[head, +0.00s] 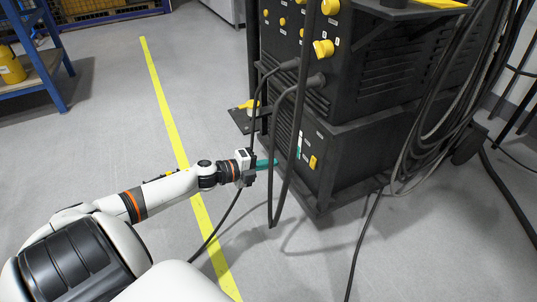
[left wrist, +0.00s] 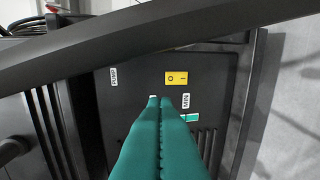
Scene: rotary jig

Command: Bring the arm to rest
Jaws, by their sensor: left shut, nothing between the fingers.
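My left arm (head: 165,192) reaches in from the lower left, stretched out toward the black machine (head: 350,150). My left gripper (head: 276,162) has teal fingers, shut with nothing between them. In the left wrist view the closed fingertips (left wrist: 160,101) point at the machine's dark front panel (left wrist: 135,105). A yellow switch (left wrist: 177,78) marked O and I lies just beyond the tips, and it also shows in the head view (head: 312,162). I cannot tell whether the tips touch the panel. My right gripper is not in view.
A thick black cable (head: 285,150) hangs in front of the machine close to my left gripper; a dark cable (left wrist: 150,38) crosses the left wrist view. More cables (head: 440,120) hang on the right. A blue shelf (head: 45,65) stands upper left.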

